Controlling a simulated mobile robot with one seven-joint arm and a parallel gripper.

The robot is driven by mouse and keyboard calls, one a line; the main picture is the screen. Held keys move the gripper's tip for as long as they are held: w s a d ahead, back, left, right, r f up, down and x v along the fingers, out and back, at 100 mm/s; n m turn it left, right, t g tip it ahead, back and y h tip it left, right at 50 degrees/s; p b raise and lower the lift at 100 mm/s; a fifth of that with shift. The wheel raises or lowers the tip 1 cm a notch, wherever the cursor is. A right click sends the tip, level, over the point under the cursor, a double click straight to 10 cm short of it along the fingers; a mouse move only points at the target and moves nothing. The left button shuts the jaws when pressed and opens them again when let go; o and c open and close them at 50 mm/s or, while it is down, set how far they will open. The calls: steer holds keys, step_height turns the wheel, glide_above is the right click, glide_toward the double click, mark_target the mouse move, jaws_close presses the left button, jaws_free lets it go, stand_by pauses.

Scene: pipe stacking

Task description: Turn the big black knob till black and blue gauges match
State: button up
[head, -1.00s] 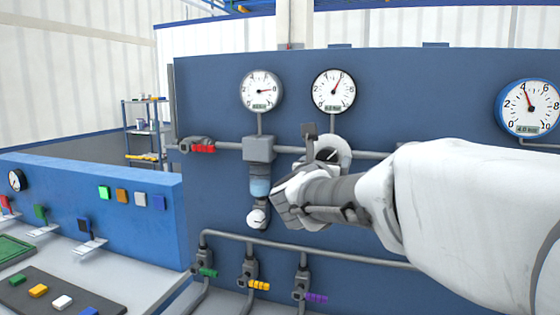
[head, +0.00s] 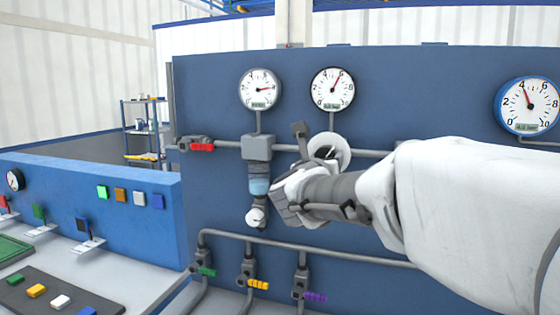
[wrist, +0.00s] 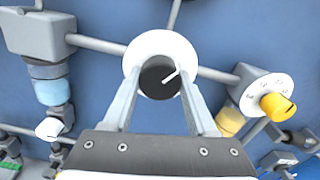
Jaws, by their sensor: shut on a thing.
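The big black knob (wrist: 158,80), with a white pointer line toward its upper right, sits in a round white dial plate (wrist: 160,48). The plate also shows in the head view (head: 341,148), where my gripper (head: 314,153) partly hides the knob. In the wrist view the fingers of my gripper (wrist: 159,84) are shut on the knob, one on each side. The black-rimmed gauge (head: 333,90) above has its needle just right of the top, near 6. The blue-rimmed gauge (head: 529,106) at the right has its needle just left of the top, near 4.
A grey-rimmed gauge (head: 260,89) hangs left of the black one. A yellow knob (wrist: 278,106) is right of the black knob. Red (head: 202,147), yellow (head: 258,285) and purple (head: 315,297) valve handles sit on pipes around my arm.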

steer(key=n, duration=0.5)
steer(key=shift+n, duration=0.3)
steer(key=shift+d+n+p, duration=0.1)
steer(key=shift+n+p, duration=0.35)
steer(key=shift+n, duration=1.65)
steer(key=o, duration=1.4)
steer(key=shift+c, duration=0.2)
steer(key=v, duration=1.7)
steer(key=shift+s+p, duration=0.25)
steer(key=shift+p, duration=0.05)
